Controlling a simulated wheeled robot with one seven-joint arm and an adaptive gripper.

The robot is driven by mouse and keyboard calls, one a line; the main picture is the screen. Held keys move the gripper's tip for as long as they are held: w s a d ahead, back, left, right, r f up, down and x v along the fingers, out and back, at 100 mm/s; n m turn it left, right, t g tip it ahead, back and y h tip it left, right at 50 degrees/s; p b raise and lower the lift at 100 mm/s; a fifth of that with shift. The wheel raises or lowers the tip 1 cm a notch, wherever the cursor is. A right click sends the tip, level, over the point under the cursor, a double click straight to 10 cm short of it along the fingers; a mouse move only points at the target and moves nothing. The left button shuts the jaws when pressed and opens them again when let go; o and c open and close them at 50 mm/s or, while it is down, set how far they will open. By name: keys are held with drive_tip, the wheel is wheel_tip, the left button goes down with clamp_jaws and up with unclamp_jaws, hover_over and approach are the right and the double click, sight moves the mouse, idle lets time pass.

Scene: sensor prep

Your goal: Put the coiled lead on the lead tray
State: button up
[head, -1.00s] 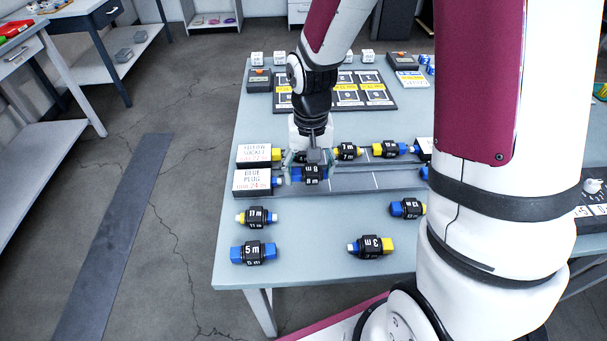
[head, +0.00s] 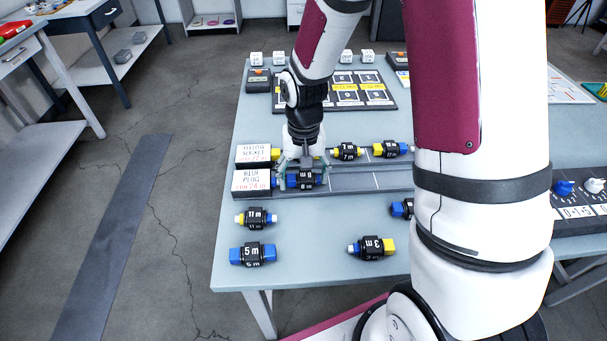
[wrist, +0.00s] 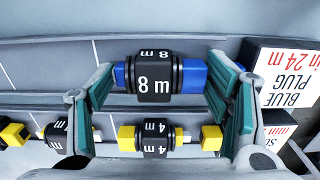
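The coiled lead, a black block marked 8 m with blue ends (wrist: 154,78), lies lengthwise between the fingers of my gripper (head: 304,174). In the wrist view the fingertips (wrist: 161,75) meet its two ends, so the gripper looks shut on it. The lead (head: 306,181) is at the left end of the front lane of the grey lead tray (head: 375,181), beside the BLUE PLUG sign (head: 251,182). I cannot tell whether its underside touches the tray.
The rear lane holds 4 m leads with yellow ends (wrist: 151,138), beside another sign (head: 254,153). Loose leads lie in front, including one marked 5 m (head: 253,254) and one marked 3 m (head: 371,247). The front lane right of my gripper looks clear, but my arm hides part.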

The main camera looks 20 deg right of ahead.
sight(304, 176)
drive_tip(key=shift+o, duration=0.5)
drive_tip(key=shift+r, duration=0.15)
wheel_tip(304, 176, up, 12)
drive_tip(key=p, duration=0.2)
drive_tip(key=s+r+n+t, duration=0.1)
drive_tip(key=s+r+n, duration=0.1)
drive_tip(key=s+r, duration=0.95)
drive_tip(key=s+r+n+t, duration=0.1)
drive_tip(key=s, duration=1.2)
drive_tip(key=shift+s+r+n+t, duration=0.2)
drive_tip(key=shift+s+n+t, duration=0.1)
drive_tip(key=shift+s, duration=0.1)
drive_tip(key=shift+d, duration=0.1)
wheel_tip(304, 176, up, 8)
drive_tip(key=t+p, duration=0.1)
drive_tip(key=p, duration=0.5)
drive_tip(key=shift+t, duration=0.3)
